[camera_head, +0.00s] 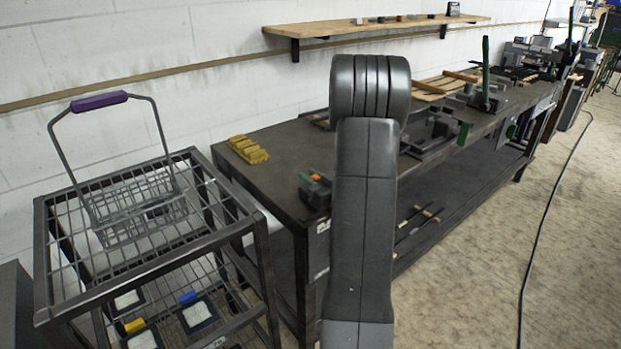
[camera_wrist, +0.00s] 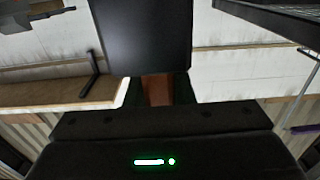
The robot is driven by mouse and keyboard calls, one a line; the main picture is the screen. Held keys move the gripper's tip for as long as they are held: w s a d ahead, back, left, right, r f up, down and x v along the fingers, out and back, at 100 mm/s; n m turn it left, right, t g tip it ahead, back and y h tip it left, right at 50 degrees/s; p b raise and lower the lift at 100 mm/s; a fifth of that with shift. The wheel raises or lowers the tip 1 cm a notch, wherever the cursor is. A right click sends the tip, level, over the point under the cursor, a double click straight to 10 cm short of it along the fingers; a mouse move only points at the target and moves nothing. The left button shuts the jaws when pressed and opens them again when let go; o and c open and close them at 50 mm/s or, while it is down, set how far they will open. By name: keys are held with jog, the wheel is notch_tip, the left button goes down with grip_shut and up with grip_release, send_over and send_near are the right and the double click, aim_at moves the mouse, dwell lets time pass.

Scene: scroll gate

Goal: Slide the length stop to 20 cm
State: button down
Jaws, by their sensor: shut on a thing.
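In the wrist view, my gripper (camera_wrist: 157,90) has its two dark fingers shut on a reddish-brown piece (camera_wrist: 157,88). Only a small part of this piece shows between the fingers. A dark flat panel (camera_wrist: 145,38) covers the top middle of that view, right beyond the fingertips; I cannot tell what it belongs to. In the head view, my own arm blocks the middle, and my gripper and what it holds are hidden. I cannot pick out the length stop or any scale marks for certain in either view.
A long dark workbench (camera_head: 283,147) runs along the wall, bearing yellow blocks (camera_head: 248,150), a small device with an orange top (camera_head: 315,187) and grey fixtures (camera_head: 432,132). A wire rack (camera_head: 150,268) with a purple-handled basket stands at left. A wall shelf (camera_head: 375,26) hangs above. Floor at right holds a cable (camera_head: 540,220).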

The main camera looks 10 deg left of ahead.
jog(key=w+d, duration=0.2)
jog(key=w+d+b, duration=0.1)
jog(key=w+d, duration=0.1)
jog(key=w, duration=0.1)
jog(key=shift+w+d, duration=0.15)
jog(key=shift+w, duration=0.1)
jog(key=c, duration=1.2)
grip_release()
jog(key=shift+c, duration=0.2)
jog(key=b+v, duration=0.1)
jog(key=v, duration=1.2)
jog(key=shift+s+d, duration=0.25)
jog(key=shift+s, duration=0.05)
